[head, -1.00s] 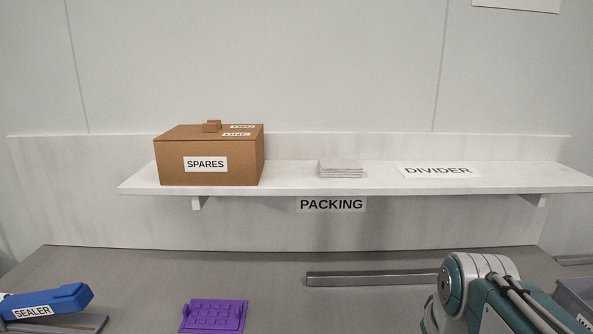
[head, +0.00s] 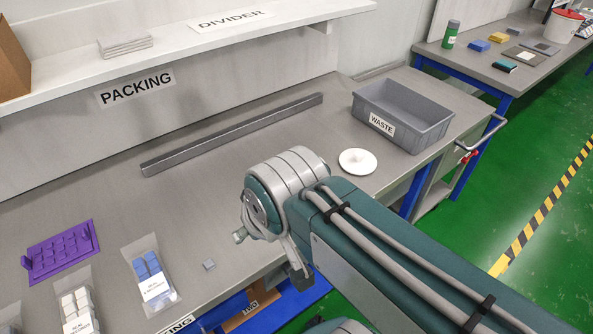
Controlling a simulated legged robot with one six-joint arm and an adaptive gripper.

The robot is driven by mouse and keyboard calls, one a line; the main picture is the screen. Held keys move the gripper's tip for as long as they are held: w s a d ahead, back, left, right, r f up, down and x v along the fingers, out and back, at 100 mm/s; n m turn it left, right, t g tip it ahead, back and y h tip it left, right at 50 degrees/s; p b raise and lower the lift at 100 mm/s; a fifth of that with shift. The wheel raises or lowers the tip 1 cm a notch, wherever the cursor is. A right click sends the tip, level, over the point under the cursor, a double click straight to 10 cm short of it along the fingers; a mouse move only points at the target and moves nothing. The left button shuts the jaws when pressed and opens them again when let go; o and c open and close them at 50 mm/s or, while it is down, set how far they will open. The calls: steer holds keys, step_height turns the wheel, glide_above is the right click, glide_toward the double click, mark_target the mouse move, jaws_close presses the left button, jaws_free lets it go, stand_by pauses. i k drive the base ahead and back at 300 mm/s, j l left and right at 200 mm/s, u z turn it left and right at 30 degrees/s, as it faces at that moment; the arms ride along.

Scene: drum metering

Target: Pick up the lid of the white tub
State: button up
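A round white lid-like disc (head: 357,161) with a small knob on top lies flat on the grey bench, left of the grey waste bin. A white tub (head: 567,24) with a red top stands on the far bench at the upper right, partly cut by other items. I cannot tell whether the white disc belongs to that tub. My arm crosses the lower right, its rounded joint just left of and nearer than the disc, not touching it. My gripper cannot be made out in the head view.
The grey WASTE bin (head: 403,115) stands right of the disc. A long grey bar (head: 233,134) lies behind. A purple tray (head: 60,252) and labelled bags (head: 150,275) are at the left. The far bench (head: 470,68) stands across a floor gap.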

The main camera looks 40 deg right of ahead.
mark_target(355, 161)
steer(key=k+l+z, duration=0.1)
steer(key=l+z, duration=0.4)
steer(key=l, duration=0.15)
steer(key=z, duration=0.65)
